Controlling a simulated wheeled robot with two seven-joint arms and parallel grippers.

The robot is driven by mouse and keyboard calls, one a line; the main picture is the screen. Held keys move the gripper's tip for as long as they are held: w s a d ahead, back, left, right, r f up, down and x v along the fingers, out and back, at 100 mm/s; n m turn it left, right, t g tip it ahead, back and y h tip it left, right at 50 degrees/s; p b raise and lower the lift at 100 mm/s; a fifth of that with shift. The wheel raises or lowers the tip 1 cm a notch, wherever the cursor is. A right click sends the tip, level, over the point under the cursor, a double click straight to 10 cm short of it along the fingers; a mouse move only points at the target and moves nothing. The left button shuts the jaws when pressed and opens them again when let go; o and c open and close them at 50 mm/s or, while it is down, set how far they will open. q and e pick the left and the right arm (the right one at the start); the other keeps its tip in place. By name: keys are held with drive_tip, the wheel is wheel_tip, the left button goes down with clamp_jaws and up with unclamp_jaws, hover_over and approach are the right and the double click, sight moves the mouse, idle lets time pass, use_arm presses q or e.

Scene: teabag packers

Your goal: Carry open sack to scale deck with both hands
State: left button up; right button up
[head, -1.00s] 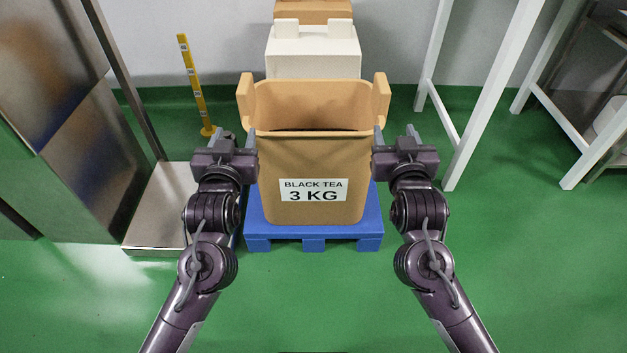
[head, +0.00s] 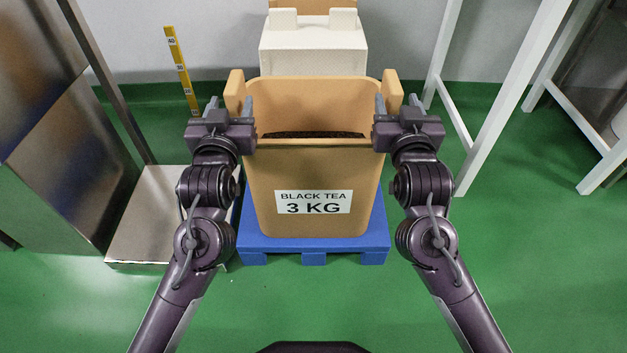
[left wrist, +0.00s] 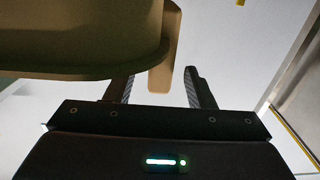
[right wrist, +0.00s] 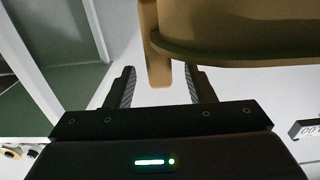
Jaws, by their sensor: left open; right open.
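The open sack (head: 313,180) is tan, labelled BLACK TEA 3 KG, and stands upright on a blue pallet (head: 313,250). Dark contents show inside its mouth. It has a tab handle at each upper side, left (head: 235,92) and right (head: 392,92). My left gripper (head: 229,108) is open at the left handle; the left wrist view shows the handle (left wrist: 163,75) between its fingers. My right gripper (head: 396,108) is open at the right handle; the right wrist view shows that handle (right wrist: 159,68) between its fingers. The low metal platform (head: 150,225), likely the scale deck, is left of the pallet.
A yellow marked post (head: 180,70) stands behind the metal platform. A white box (head: 313,50) is behind the sack. Metal cabinets (head: 60,160) stand at the left. White table legs (head: 500,100) are at the right. The green floor in front is clear.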

sight(235, 88)
use_arm(q)
drive_tip(key=shift+w, duration=2.75)
use_arm(e)
drive_tip(key=shift+w, duration=2.8)
use_arm(q)
clamp_jaws()
use_arm(e)
clamp_jaws()
use_arm(q)
drive_tip(key=shift+r, duration=0.25)
use_arm(e)
drive_tip(key=shift+r, duration=0.25)
